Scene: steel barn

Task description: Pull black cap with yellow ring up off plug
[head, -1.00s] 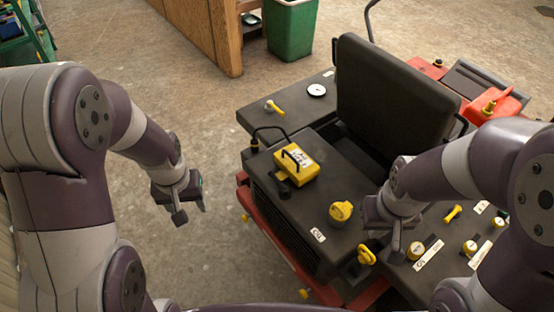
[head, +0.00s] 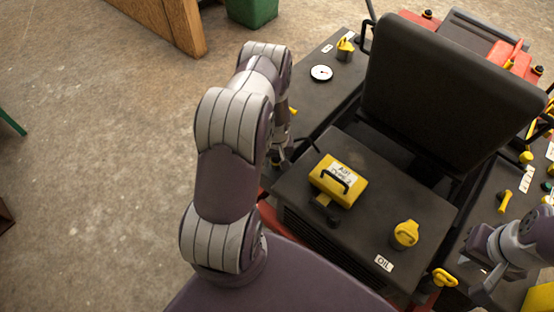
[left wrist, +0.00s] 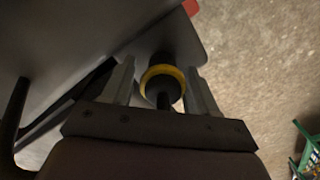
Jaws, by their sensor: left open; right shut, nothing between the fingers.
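The black cap with a yellow ring (left wrist: 163,84) is in the middle of the left wrist view, seen nearly end-on with a dark stem or cable towards the camera. The plug under it is hidden. My left gripper (left wrist: 160,72) is open, with one finger on either side of the cap; I cannot tell whether they touch it. In the head view my left gripper (head: 279,157) is low beside the machine's left edge, and my arm hides most of that spot. My right gripper (head: 482,287) is shut and empty at the lower right.
The yellow air filter box (head: 338,181) with a black handle and a yellow oil cap (head: 405,234) stand on the dark deck. A black seat (head: 437,90) rises behind. A white dial (head: 321,73) lies on the far left panel. The concrete floor at left is open.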

